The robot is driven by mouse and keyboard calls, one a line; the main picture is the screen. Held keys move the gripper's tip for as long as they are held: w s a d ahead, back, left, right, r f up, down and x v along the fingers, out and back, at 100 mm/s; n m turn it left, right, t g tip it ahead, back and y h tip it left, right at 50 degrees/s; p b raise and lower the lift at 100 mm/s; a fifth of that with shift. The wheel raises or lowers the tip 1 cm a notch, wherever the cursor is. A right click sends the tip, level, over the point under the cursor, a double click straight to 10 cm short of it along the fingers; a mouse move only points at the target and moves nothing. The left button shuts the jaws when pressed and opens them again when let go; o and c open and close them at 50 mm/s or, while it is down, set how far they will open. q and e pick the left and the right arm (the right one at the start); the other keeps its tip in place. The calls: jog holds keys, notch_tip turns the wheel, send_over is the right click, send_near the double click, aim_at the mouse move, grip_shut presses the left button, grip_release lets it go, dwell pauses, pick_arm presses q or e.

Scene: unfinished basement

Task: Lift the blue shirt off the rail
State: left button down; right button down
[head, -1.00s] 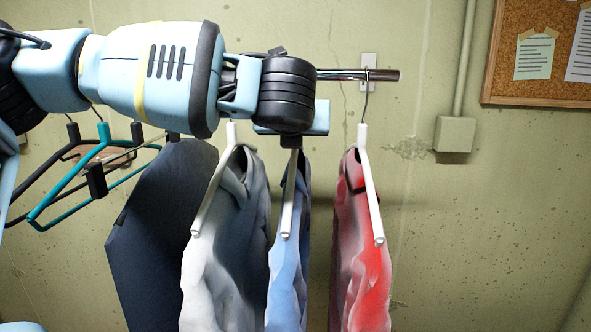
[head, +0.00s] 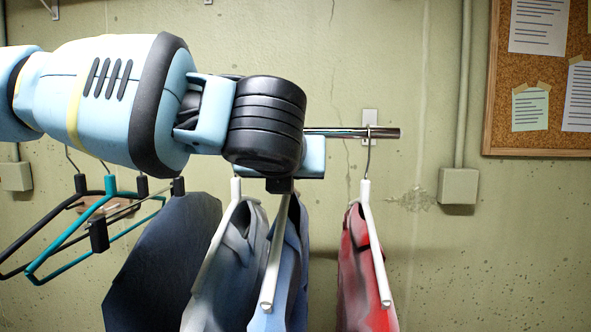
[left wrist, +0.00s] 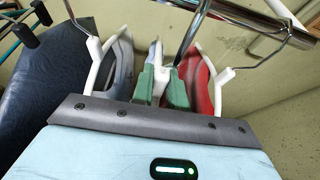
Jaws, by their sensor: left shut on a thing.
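The blue shirt (head: 293,265) hangs from a white hanger (head: 272,265), between a grey-white shirt and a red shirt. My left gripper (head: 280,186) is at the top of this hanger. In the left wrist view its green fingers (left wrist: 163,85) are shut on the white neck of the hanger (left wrist: 160,65). My right gripper is not in view.
The grey-white shirt (head: 238,250) hangs close on the left, with a dark navy garment (head: 165,260) beyond it. The red shirt (head: 360,265) hangs on the right across a gap. Empty hangers (head: 75,235) are at far left. A corkboard (head: 505,100) is on the wall.

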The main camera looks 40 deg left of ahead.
pick_arm(q)
jog(key=s+d, duration=0.3)
jog(key=s, duration=0.5)
jog(key=shift+s+r, duration=0.25)
jog(key=shift+r, duration=0.2)
